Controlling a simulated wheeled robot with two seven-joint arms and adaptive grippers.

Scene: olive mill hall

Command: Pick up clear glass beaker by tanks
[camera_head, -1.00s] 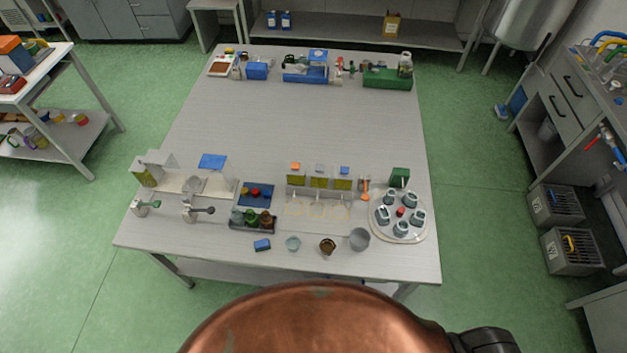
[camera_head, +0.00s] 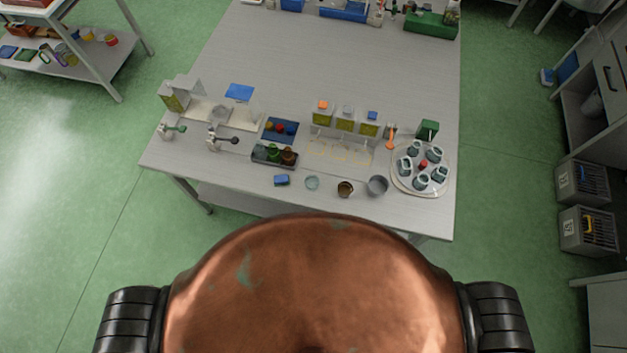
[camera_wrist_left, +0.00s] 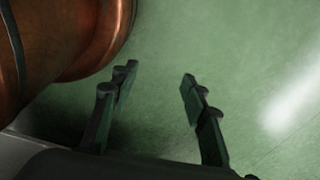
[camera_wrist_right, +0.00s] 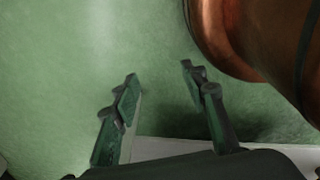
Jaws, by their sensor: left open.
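A small clear, slightly greenish glass vessel (camera_head: 312,183) stands near the front edge of the table, in front of the row of tanks (camera_head: 345,124) with orange, grey and blue tops; it looks like the beaker. A brown cup (camera_head: 345,189) and a larger grey cup (camera_head: 377,186) stand to its right. My left gripper (camera_wrist_left: 157,78) is open and empty above green floor in the left wrist view. My right gripper (camera_wrist_right: 160,74) is open and empty above the floor in the right wrist view. Neither gripper shows in the head view.
A blue block (camera_head: 281,180) lies left of the glass vessel. A dark rack with bottles (camera_head: 275,155) is behind it. A round tray (camera_head: 442,184) with several cups is at the right. The middle of the table (camera_head: 330,60) is clear. Grey crates (camera_head: 583,183) stand right.

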